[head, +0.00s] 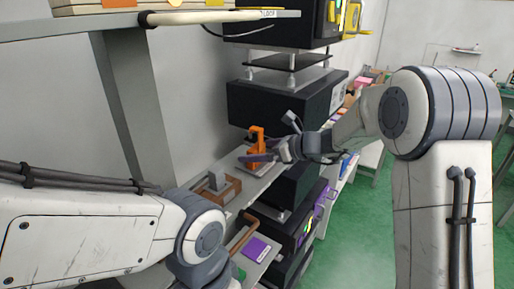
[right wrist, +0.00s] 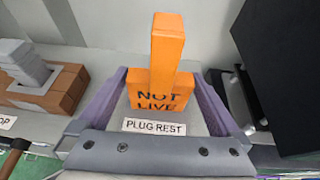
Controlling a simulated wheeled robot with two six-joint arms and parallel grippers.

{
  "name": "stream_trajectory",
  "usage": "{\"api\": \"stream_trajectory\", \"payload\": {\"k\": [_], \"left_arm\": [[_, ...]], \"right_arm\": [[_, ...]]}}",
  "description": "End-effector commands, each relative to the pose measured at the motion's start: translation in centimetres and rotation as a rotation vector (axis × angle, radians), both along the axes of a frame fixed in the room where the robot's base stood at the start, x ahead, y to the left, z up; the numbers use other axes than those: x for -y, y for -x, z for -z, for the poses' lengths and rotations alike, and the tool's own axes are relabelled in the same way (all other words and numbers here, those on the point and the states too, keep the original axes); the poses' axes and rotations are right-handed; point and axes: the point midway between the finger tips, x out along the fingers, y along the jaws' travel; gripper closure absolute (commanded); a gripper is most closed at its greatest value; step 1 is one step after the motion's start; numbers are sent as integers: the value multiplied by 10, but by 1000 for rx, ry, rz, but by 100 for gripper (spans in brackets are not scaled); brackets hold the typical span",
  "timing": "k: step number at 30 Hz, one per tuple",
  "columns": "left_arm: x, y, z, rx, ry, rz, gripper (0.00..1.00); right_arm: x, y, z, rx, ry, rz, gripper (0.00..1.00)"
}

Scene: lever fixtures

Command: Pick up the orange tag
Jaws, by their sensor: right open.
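The orange tag (head: 255,138) stands upright on a grey shelf. In the right wrist view the tag (right wrist: 163,84) shows a wide lower part reading "NOT LIVE" and a narrow upright post. A "PLUG REST" label (right wrist: 154,126) is in front of it. My right gripper (head: 262,156) is at the tag. In the wrist view its purple fingers (right wrist: 158,78) are open, one on each side of the tag's lower part. I cannot tell whether either finger touches it. My left arm shows in the head view, but its gripper does not.
A brown block with a grey lever piece (right wrist: 45,80) stands left of the tag. A large black box (head: 275,105) is behind the tag, at the right in the wrist view. A purple card (head: 257,248) lies on the lower shelf. A shelf (head: 180,18) overhangs at upper left.

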Motion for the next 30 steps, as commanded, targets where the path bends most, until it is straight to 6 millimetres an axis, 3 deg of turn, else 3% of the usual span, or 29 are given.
{"api": "stream_trajectory", "payload": {"k": [7, 8, 12, 13, 23, 30], "left_arm": [[0, 0, 0, -1, -1, 0, 38], [0, 0, 0, -1, -1, 0, 38], [0, 0, 0, -1, -1, 0, 38], [0, 0, 0, -1, -1, 0, 38], [0, 0, 2, -1, -1, 0, 38], [0, 0, 13, 0, 0, -2, 38]], "right_arm": [[-2, -1, 2, 1, 1, 0, 0], [-2, -1, 2, 1, 1, 0, 8], [-2, -1, 2, 1, 1, 0, 61], [-2, -1, 2, 1, 1, 0, 68], [-2, -1, -3, 2, 0, 0, 68], [-2, -2, -32, 9, 1, -1, 68]]}}
